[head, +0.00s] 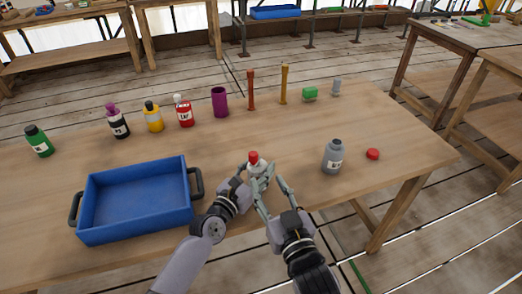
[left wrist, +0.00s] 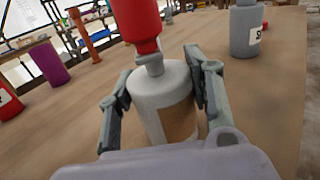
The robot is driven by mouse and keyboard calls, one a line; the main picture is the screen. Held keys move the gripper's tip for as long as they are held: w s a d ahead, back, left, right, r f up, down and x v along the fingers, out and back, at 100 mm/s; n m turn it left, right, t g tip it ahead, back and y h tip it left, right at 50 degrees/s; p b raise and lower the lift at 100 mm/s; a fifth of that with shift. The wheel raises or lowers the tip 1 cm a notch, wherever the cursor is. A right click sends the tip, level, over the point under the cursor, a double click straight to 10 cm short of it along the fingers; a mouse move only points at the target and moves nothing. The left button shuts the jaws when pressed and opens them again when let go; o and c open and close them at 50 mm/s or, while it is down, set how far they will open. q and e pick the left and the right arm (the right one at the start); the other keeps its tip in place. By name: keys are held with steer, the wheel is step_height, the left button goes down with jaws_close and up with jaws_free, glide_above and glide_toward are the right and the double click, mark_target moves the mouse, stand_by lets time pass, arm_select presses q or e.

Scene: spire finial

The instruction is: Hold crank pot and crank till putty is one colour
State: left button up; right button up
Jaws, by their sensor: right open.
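The crank pot (head: 257,170) is a small pale grey-white pot near the table's front edge, with a red knob (head: 253,157) on top. In the left wrist view the pot (left wrist: 162,95) stands upright with a grey stem and the red knob (left wrist: 136,22) above it. My left gripper (head: 246,180) has one finger on each side of the pot, appearing to touch it; its fingers also show in the left wrist view (left wrist: 160,100). My right gripper (head: 272,192) is open and empty, just in front of and right of the pot. The putty is not visible.
A blue tray (head: 88,212) lies to the left. A grey bottle (head: 333,157) and a red cap (head: 373,154) stand to the right. The table between is clear.

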arm_select(q)
steer(key=o, duration=0.5)
